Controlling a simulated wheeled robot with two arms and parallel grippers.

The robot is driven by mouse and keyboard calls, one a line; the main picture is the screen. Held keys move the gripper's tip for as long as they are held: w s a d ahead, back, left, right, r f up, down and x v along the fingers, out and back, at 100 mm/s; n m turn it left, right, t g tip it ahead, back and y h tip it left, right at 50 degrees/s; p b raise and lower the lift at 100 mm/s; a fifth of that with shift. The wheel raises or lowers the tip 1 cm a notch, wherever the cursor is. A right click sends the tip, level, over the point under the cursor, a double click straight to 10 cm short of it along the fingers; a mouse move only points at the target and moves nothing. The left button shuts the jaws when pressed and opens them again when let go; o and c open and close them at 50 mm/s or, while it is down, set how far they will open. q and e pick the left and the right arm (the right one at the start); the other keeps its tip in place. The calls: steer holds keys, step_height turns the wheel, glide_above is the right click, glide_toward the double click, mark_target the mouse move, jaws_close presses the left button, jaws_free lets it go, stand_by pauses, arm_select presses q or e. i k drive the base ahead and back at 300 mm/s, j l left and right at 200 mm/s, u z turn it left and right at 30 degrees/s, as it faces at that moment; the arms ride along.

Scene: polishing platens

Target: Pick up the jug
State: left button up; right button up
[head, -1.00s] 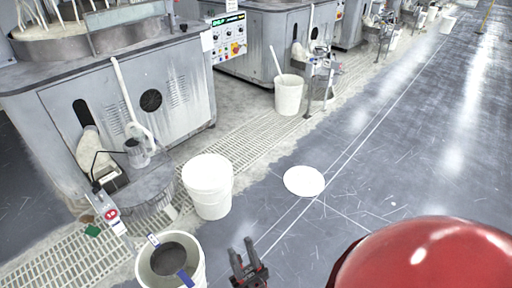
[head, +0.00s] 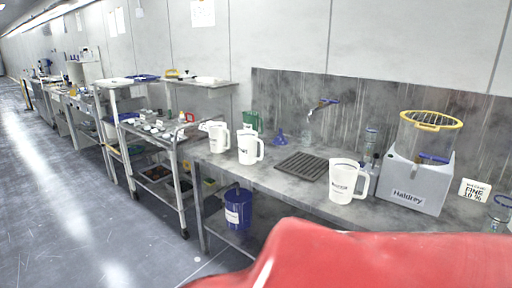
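Three white jugs with handles and dark print stand upright on the grey bench (head: 225,160). The nearest jug (head: 343,182) is at the right, its handle turned to the right, beside the drain grid. A second jug (head: 247,149) stands left of the grid near the bench's left end. A third jug (head: 216,138) is just left of and behind the second. Neither of my grippers is in view, so their state and distance from the jugs do not show.
A grey box marked Haldrey (head: 408,188) with a yellow-rimmed clear vessel stands right of the nearest jug. A dark drain grid (head: 301,166) lies under a tap. A blue bucket (head: 238,208) is below. Shelved carts (head: 165,135) stand left. The floor (head: 60,190) at left is clear.

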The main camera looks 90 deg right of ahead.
mark_target(247, 139)
steer(key=z, duration=2.8)
steer(key=i+j+z, duration=0.2)
steer(key=z, duration=0.25)
steer(key=i+j+z, duration=0.15)
steer(key=j+z, duration=0.3)
steer(key=i+j+z, duration=0.15)
steer(key=j, duration=0.45)
steer(key=i+j+z, duration=0.1)
steer(key=j, duration=0.55)
steer(key=i+j+z, duration=0.15)
steer(key=j, duration=0.45)
steer(key=i+j+z, duration=0.1)
steer(key=j, duration=0.55)
